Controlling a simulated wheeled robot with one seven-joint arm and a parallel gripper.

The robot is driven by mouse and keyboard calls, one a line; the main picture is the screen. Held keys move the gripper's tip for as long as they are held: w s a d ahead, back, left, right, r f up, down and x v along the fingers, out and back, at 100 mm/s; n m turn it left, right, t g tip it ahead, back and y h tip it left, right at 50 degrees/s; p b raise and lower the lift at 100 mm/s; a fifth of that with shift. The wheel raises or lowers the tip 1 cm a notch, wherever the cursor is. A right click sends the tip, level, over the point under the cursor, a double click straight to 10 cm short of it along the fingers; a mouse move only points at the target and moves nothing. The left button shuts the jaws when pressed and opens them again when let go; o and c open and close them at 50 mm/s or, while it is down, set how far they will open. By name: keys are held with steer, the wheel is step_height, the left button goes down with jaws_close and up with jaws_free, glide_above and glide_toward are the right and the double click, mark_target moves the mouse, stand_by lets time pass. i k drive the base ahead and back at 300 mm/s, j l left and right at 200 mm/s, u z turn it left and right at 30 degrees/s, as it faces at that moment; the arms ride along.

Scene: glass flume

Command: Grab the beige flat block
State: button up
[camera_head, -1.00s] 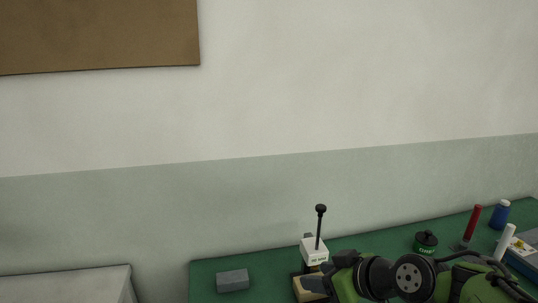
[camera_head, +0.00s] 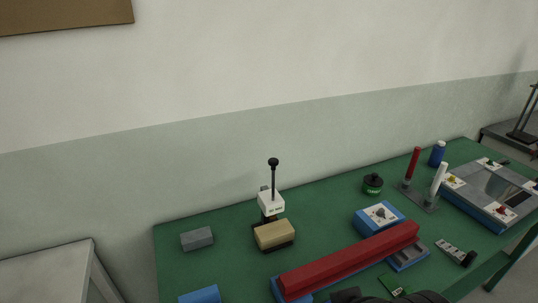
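The beige flat block (camera_head: 274,234) lies on a dark base on the green table, in the camera_head view left of centre. It stands just in front of a white box (camera_head: 271,203) with a black knobbed rod rising from it. Its top and front faces are visible and nothing covers them. My gripper (camera_head: 346,296) shows only as a dark piece at the bottom edge, to the right of and nearer than the block, and apart from it. Its fingers are mostly cut off, so I cannot see whether it is open.
A grey block (camera_head: 197,239) lies left of the beige one. A long red bar (camera_head: 350,259) on a blue base lies to the front right. A blue box with a dial (camera_head: 380,217), a dark green pot (camera_head: 373,184) and upright red and white sticks stand further right. Bare green table lies between.

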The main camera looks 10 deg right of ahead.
mark_target(268, 235)
steer(key=k+l+u, duration=0.1)
steer(key=l+u, duration=0.65)
steer(key=k+l+u, duration=0.15)
steer(key=l+u, duration=0.15)
steer(key=u, duration=0.15)
steer(key=k+l+u, duration=0.15)
steer(key=l+u, duration=0.15)
steer(key=u, duration=0.2)
steer(key=k+l+u, duration=0.2)
steer(key=u, duration=0.25)
steer(key=l+u, duration=0.9)
steer(key=i+j, duration=0.2)
steer(key=i, duration=0.25)
